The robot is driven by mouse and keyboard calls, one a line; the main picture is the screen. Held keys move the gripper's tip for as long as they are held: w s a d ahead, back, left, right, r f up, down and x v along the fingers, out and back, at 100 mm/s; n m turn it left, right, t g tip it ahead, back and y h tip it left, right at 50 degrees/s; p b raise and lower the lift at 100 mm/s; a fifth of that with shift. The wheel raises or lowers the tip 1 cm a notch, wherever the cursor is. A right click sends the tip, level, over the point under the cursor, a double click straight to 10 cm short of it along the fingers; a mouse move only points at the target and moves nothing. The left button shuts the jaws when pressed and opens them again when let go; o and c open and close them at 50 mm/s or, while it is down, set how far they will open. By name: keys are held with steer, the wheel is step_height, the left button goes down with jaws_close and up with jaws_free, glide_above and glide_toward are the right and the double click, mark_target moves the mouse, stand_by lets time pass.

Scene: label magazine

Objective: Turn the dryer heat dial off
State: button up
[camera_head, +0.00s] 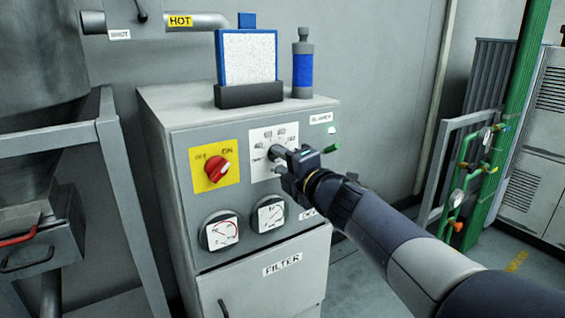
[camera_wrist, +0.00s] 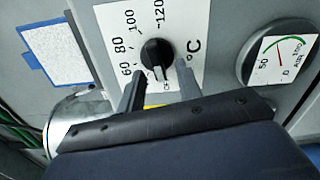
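The heat dial is a black round knob (camera_wrist: 157,52) on a white plate marked 60, 80, 100, 120 and °C. In the wrist view its white pointer line faces down in the picture, toward a small, partly hidden label. I see no clear contact with the knob.
A red switch (camera_head: 217,169) on a yellow plate sits left of the dial. Two gauges (camera_head: 221,231) (camera_head: 268,213) are below. A blue-framed panel (camera_head: 248,57) and a blue-grey cylinder (camera_head: 303,68) stand on top.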

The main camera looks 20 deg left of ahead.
steer(key=v, duration=1)
steer(key=shift+s+d, duration=0.15)
steer(key=shift+s, duration=0.1)
steer(key=x, duration=1.1)
steer(key=shift+w, duration=0.1)
steer(key=shift+d, duration=0.1)
